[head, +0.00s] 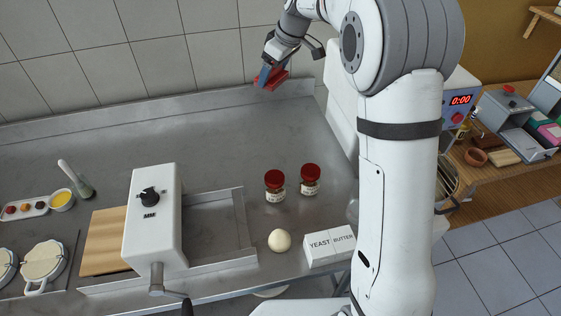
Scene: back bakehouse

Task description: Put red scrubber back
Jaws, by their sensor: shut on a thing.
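My gripper (267,72) is raised at the top middle of the head view, over the back edge of the steel counter. It is shut on the red scrubber (274,82), which is held clear in front of the tiled wall. The fingers and wrist hide part of the scrubber. How far it is above the counter is hard to tell.
The steel counter (200,140) holds a white machine (151,225), two red-lidded jars (275,185) (310,180), a dough ball (280,240) and a yeast and butter box (329,246).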

